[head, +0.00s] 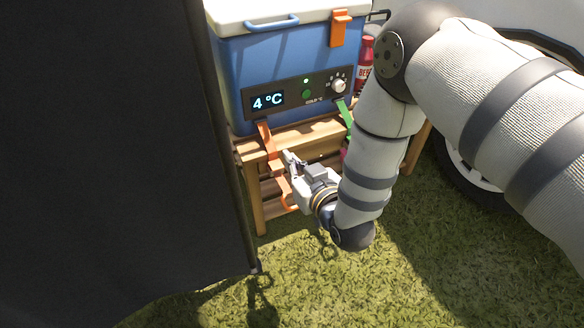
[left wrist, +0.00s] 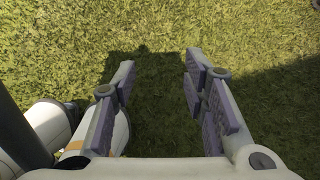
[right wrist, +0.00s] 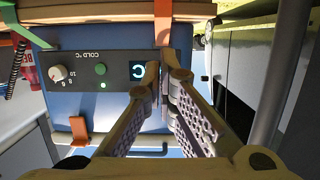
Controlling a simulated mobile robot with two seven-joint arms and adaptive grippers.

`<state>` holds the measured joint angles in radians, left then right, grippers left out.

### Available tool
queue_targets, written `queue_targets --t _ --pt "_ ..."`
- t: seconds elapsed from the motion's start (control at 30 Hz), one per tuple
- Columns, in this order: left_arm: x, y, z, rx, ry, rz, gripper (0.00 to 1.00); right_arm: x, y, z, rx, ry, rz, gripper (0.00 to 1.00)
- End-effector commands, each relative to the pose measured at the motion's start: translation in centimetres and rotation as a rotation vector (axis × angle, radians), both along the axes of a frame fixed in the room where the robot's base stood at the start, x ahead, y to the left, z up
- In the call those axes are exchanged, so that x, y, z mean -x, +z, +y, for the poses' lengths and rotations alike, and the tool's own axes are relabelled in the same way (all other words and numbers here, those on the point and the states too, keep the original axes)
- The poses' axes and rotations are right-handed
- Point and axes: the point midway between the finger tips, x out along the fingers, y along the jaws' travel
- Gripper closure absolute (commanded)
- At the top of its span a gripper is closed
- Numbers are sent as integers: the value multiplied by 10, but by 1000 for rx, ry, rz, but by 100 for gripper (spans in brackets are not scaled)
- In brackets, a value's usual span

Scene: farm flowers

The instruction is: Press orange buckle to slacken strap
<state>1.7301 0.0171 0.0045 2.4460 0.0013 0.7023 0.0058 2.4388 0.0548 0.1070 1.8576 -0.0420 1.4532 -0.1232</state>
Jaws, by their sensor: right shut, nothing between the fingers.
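An orange strap (head: 267,138) runs from the front of the blue cooler (head: 228,75) down over the wooden stand. It also shows in the right wrist view (right wrist: 163,22). I cannot make out the orange buckle apart from the strap; my right gripper covers part of that area. My right gripper (head: 288,160) is shut and empty, in front of the stand by the strap; whether it touches cannot be told. Its fingertips (right wrist: 158,74) meet in the right wrist view, overlapping the display. My left gripper (left wrist: 158,68) is open and empty above grass.
A green strap (head: 346,115) hangs at the cooler's right. The front panel has a 4 °C display (head: 268,100) and a knob (head: 339,86). An orange latch (head: 339,28) is on the lid. A red bottle (head: 365,60) stands beside the cooler. A dark panel (head: 110,140) fills the left.

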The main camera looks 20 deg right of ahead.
Motion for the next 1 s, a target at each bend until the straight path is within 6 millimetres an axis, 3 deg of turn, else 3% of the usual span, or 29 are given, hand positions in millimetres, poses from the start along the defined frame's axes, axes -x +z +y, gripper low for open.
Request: queue_targets --t 0.03,0.3,0.4,0.53,1.0 --pt "2 -7 0 1 -1 11 60 -11 -9 1 0 0 1 100" --pt "13 -25 0 4 -7 61 60 -67 -24 3 0 1 3 100" --pt "16 -31 1 5 -9 77 60 -63 -44 3 0 1 9 100" --pt "19 -34 1 5 -11 89 60 -63 -55 3 0 1 5 100" --pt "19 -32 1 5 -10 89 60 -61 -61 2 0 0 4 100"
